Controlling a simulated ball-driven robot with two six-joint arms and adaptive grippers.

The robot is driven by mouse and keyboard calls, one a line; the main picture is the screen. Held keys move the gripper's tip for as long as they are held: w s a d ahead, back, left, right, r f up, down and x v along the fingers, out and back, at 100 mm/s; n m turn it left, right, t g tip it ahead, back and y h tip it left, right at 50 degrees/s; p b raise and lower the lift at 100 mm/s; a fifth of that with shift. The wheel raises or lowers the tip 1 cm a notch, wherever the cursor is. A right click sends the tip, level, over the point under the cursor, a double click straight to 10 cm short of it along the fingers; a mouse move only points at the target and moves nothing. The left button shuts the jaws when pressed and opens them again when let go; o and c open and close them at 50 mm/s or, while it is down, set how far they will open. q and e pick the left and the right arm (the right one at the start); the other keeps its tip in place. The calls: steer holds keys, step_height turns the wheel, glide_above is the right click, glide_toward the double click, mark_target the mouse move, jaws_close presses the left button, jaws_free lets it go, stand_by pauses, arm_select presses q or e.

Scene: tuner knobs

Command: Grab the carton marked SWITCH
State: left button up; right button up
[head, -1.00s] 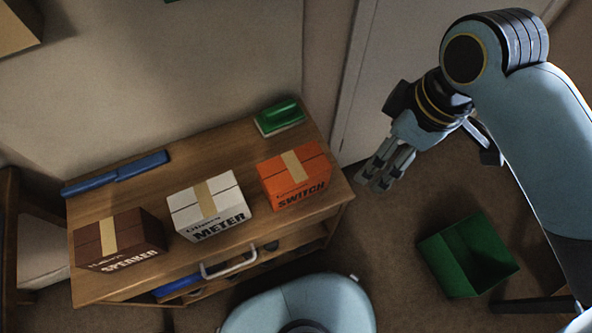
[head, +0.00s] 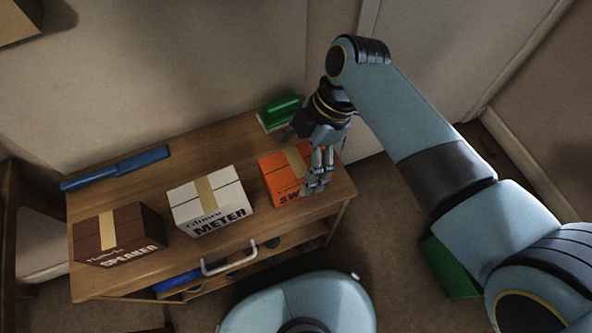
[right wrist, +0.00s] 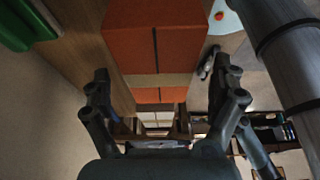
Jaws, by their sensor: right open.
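The orange carton marked SWITCH (head: 283,176) sits at the right end of the wooden cabinet top, with tan tape across it. My right gripper (head: 318,182) is open above the carton's right side and hides part of it and its lettering. In the right wrist view the orange carton (right wrist: 155,40) lies ahead, between and beyond the open fingers (right wrist: 162,100). I cannot tell whether a finger touches it. My left gripper is not in view.
A white METER carton (head: 190,201) and a brown SPEAKER carton (head: 105,240) stand left on the cabinet top (head: 150,195). A green block-like item (head: 277,112) is behind the orange carton. A blue long item (head: 115,170) lies at the back left. A green bin (head: 445,268) is on the floor.

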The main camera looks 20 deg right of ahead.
steer(key=shift+b+x, duration=0.4)
steer(key=shift+x, duration=2.1)
steer(key=shift+f, duration=0.1)
steer(key=c, duration=1.1)
